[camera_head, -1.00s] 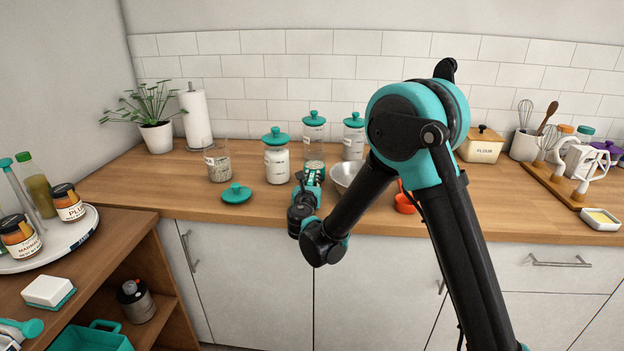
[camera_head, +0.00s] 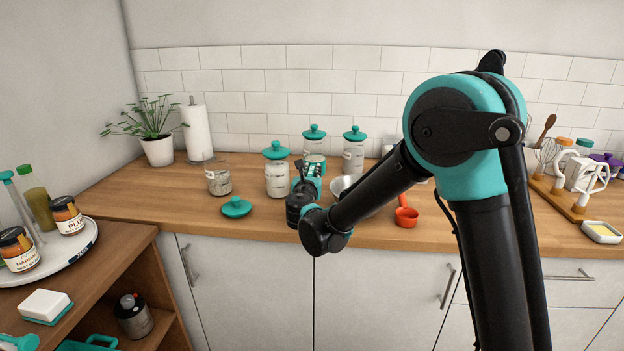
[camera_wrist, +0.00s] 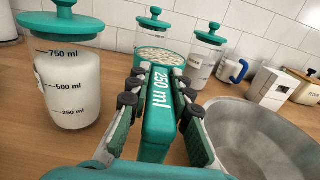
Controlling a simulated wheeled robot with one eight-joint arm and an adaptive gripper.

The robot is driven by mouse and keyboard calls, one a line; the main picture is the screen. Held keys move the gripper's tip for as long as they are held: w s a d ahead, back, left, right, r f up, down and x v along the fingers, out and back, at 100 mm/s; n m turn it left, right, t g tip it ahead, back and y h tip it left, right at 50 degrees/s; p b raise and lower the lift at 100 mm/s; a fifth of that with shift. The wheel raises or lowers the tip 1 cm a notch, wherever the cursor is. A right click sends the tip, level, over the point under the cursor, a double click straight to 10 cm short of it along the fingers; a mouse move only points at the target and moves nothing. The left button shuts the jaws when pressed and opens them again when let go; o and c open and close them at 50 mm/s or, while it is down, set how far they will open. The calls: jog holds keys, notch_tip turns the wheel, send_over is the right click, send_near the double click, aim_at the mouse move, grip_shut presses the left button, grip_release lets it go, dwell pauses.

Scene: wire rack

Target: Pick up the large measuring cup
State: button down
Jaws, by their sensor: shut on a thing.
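The large measuring cup is teal. Its handle (camera_wrist: 158,115), marked "250 ml", runs away from me in the wrist view. Its round bowl, with pale grainy contents, shows at the far end (camera_wrist: 160,57). My gripper (camera_wrist: 160,86) is shut on the handle, with a finger on each side. In the head view my gripper (camera_head: 309,180) is over the counter between a white-filled jar and a metal bowl. The cup is partly hidden by my gripper there. I cannot tell whether it touches the counter.
A white-filled jar (camera_wrist: 70,90) stands close on the left and a metal bowl (camera_wrist: 265,135) close on the right. More teal-lidded jars (camera_head: 353,152) stand behind. A teal lid (camera_head: 236,207) and a red measuring cup (camera_head: 406,214) lie nearer the counter's front edge.

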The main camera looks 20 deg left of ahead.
aim_at(312, 168)
notch_tip(312, 168, up, 12)
jog(key=shift+f, duration=0.2)
dwell(0.8)
jog(key=shift+r, duration=0.2)
